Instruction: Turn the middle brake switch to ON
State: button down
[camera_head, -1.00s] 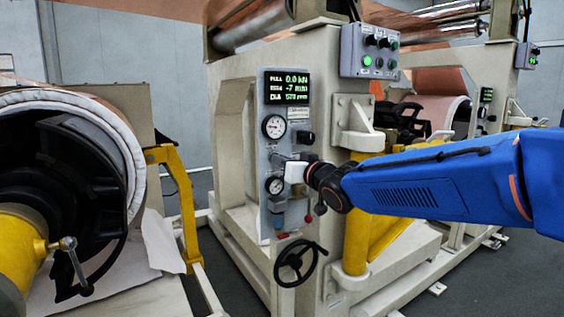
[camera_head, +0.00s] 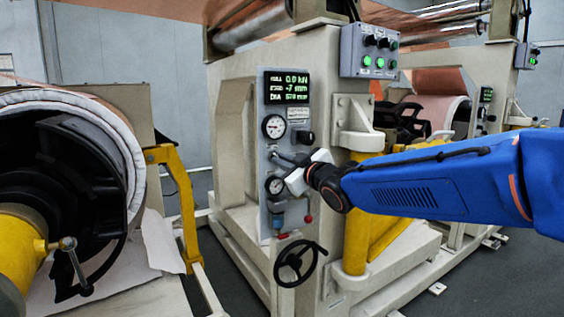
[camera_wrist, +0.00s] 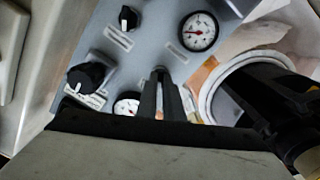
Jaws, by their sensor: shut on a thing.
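My gripper (camera_head: 278,157) reaches from the right to the grey control panel (camera_head: 267,222). Its two dark fingers (camera_wrist: 160,75) are shut on a small switch between the upper gauge (camera_head: 274,126) and the lower gauge (camera_head: 275,185). The fingers hide the switch, so I cannot read its position. In the wrist view, one gauge (camera_wrist: 199,31) is at the upper right and another (camera_wrist: 127,105) is partly covered by my gripper. The white gripper body is tilted. The box above (camera_head: 364,45) shows lit green lamps, including the middle one (camera_head: 379,62).
A black knob (camera_head: 307,137) sits right of the upper gauge. A display (camera_head: 287,87) is above, and a black handwheel (camera_head: 300,263) is below. A yellow post (camera_head: 357,240) stands close to my arm. A large roll (camera_head: 120,130) is at the left.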

dwell(0.4)
jog(key=c, duration=1.9)
grip_release()
jog(key=shift+s, duration=0.1)
jog(key=v, duration=1.7)
jog(key=shift+s+d, duration=0.1)
jog(key=shift+d, duration=0.05)
jog(key=s+d+f+m+g+h, duration=0.1)
jog(key=s+d+f+m+h, duration=0.3)
jog(key=d+f, duration=0.4)
jog(key=s+d+f+m+g+h, duration=0.1)
jog(key=d+f+m+h, duration=0.4)
jog(key=d, duration=0.5)
jog(key=s+d+f+m+g, duration=0.2)
jog(key=s+f+g, duration=0.2)
jog(key=s+f, duration=0.3)
jog(key=s+d+f+m+g+h, duration=0.1)
jog(key=s+f+g, duration=0.3)
jog(key=s+f, duration=0.4)
jog(key=s+d, duration=0.1)
jog(key=s, duration=0.4)
jog(key=shift+d+f+m, duration=0.2)
jog(key=shift+m, duration=0.2)
